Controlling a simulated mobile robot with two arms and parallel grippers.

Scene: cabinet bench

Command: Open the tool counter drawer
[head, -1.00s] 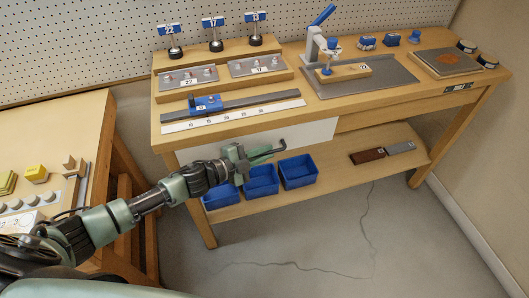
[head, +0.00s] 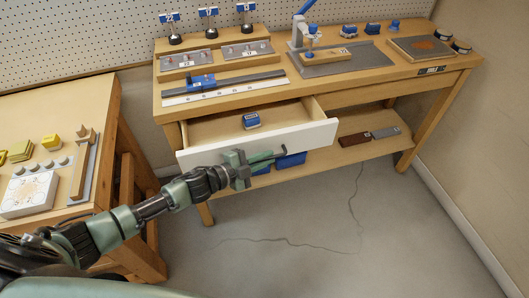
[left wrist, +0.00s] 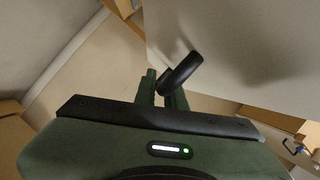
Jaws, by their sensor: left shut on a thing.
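The tool counter (head: 405,80) stands against the pegboard wall. Its drawer (head: 305,137) has a white front and is pulled well out. A small blue box with a pale label (head: 251,120) lies inside the drawer. My left gripper (head: 262,160) is at the drawer front. In the left wrist view its fingers (left wrist: 166,90) are shut on a dark bar-shaped handle (left wrist: 181,74) beside the pale drawer face (left wrist: 240,50). In the head view the gripper hides the handle. My right gripper is not in view.
Blue bins (head: 291,160) stand on the lower shelf, partly hidden by the drawer. A second wooden table (head: 50,100) is at the left, close to my left arm. The grey floor (head: 300,230) before the counter is clear.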

